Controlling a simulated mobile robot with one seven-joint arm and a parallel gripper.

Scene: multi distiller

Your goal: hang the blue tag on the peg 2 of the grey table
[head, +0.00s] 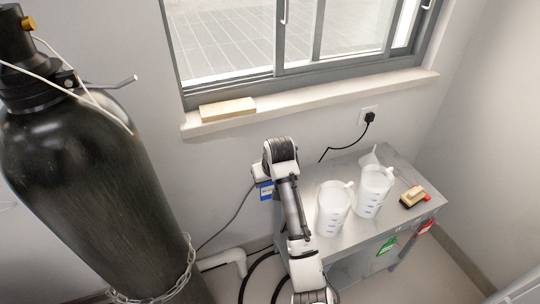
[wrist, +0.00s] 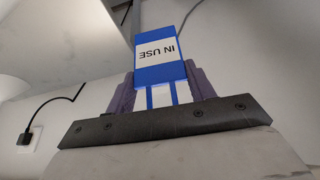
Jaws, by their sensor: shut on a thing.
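The blue tag (head: 266,191) has a white panel reading "IN USE", which shows upside down in the wrist view (wrist: 158,58). My gripper (wrist: 159,88) is shut on the tag, one finger on each side of it. In the head view my gripper and the tag are just left of the grey table (head: 372,228), near its back left corner. A green tag (head: 387,245) and a red tag (head: 425,227) hang along the table's front side. The pegs are too small to tell apart, and my arm hides part of the table's left side.
Two white jugs (head: 333,207) (head: 372,190) and a funnel-like white piece stand on the table. A black gas cylinder (head: 88,165) stands at the left. A wall socket (head: 369,117) and cable are behind the table.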

